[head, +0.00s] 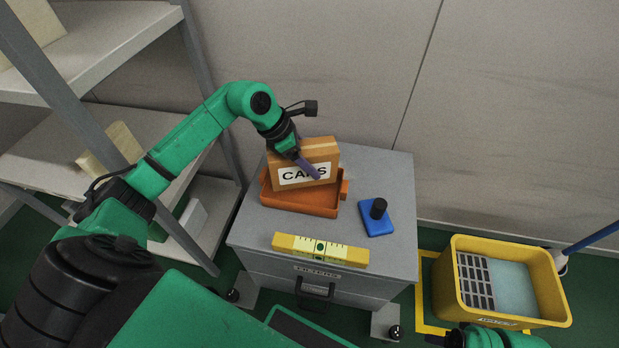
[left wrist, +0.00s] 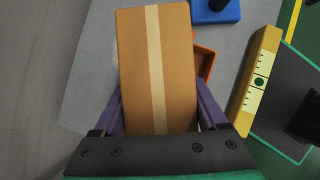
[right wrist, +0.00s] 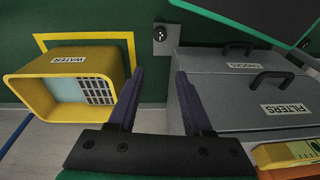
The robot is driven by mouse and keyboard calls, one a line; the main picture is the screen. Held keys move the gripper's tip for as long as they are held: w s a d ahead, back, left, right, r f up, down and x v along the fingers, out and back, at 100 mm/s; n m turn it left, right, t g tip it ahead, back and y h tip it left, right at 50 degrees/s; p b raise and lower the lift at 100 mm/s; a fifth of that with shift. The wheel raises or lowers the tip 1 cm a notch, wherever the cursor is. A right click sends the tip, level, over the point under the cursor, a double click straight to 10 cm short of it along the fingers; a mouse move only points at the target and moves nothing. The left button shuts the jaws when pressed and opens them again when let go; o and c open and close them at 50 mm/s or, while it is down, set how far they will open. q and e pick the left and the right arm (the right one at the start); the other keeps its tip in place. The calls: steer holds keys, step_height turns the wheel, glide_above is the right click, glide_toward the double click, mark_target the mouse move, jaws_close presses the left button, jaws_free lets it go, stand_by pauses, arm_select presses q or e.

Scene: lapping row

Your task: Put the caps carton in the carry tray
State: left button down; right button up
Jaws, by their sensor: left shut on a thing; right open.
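The caps carton (head: 327,152) is a brown box with a white CAPS label and a tape strip on top. It is at the orange carry tray (head: 300,202) on the grey cabinet, inside or just above it; I cannot tell whether it touches the tray floor. My left gripper (head: 306,166) is shut on the carton, and the left wrist view shows its purple fingers on both sides of the carton (left wrist: 175,70). A corner of the tray (left wrist: 205,60) shows beside it there. My right gripper (right wrist: 158,85) is open and empty, away from the cabinet top.
On the cabinet top (head: 385,265), a yellow level (head: 320,250) lies in front of the tray and a blue block with a black knob (head: 377,217) is to its right. A yellow WATER tub (head: 450,290) stands on the floor at right. Grey shelving (head: 130,40) is at left.

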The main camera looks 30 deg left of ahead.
arm_select(q)
step_height(320, 180, down, 3)
steer(key=shift+r, duration=0.1)
step_height(320, 180, down, 3)
steer(key=shift+r+b, duration=0.15)
steer(key=shift+b, duration=0.35)
arm_select(e)
steer(key=shift+w+a+f+t+y, duration=0.3)
steer(key=shift+w+a+t, duration=0.25)
steer(key=shift+a, duration=0.3)
arm_select(q)
jaws_free()
arm_select(e)
steer(key=shift+w+a+f, duration=0.1)
steer(key=shift+w+a, duration=0.05)
